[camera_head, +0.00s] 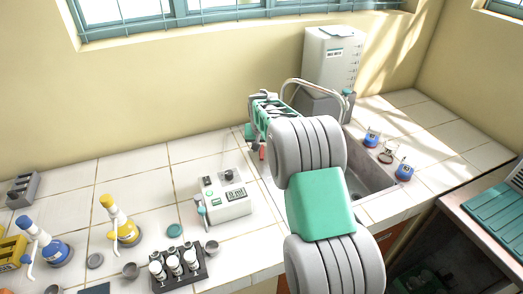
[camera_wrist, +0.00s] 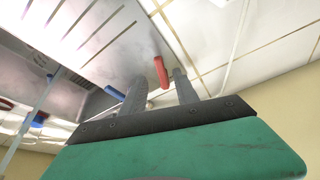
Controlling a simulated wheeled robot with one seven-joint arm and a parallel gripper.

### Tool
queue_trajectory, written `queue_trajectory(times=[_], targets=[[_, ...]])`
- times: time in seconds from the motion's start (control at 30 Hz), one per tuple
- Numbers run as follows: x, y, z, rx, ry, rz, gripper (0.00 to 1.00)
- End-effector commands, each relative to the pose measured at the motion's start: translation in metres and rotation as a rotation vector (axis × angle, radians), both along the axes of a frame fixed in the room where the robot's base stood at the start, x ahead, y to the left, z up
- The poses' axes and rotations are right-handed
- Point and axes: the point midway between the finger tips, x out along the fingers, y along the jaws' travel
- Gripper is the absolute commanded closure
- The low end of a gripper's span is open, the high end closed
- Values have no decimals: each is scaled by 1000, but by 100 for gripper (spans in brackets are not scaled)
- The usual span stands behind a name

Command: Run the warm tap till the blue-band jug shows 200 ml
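My gripper (camera_wrist: 158,76) shows in the wrist view with its two grey fingers apart. The red tap lever (camera_wrist: 161,72) is at the gap between the fingertips; I cannot tell whether they touch it. The blue tap lever (camera_wrist: 114,93) lies just left of the fingers. In the head view the red lever (camera_head: 262,152) shows below my wrist, left of my arm. The curved tap spout (camera_head: 300,82) rises behind my arm. The sink (camera_head: 368,178) is partly hidden by my arm. I cannot make out a blue-band jug or any water level.
Two small blue-and-white items (camera_head: 404,170) stand right of the sink. A white canister (camera_head: 332,58) stands at the back. A white instrument (camera_head: 225,198), a vial rack (camera_head: 180,268) and blue (camera_head: 52,245) and yellow (camera_head: 122,226) dispensers occupy the left counter. Tiles by the back wall are clear.

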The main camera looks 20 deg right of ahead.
Motion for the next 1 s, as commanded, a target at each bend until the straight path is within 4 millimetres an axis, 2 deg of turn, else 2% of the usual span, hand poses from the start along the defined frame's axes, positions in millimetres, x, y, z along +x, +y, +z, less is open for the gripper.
queue_trajectory(times=[0.2, 0.33, 0.53, 1.0], targets=[[14, -5, -34, 0, 2, 1, 64], [17, -6, -42, 0, -1, 1, 64], [17, -6, -43, 0, -1, 1, 64], [17, -6, -42, 0, -1, 2, 100]])
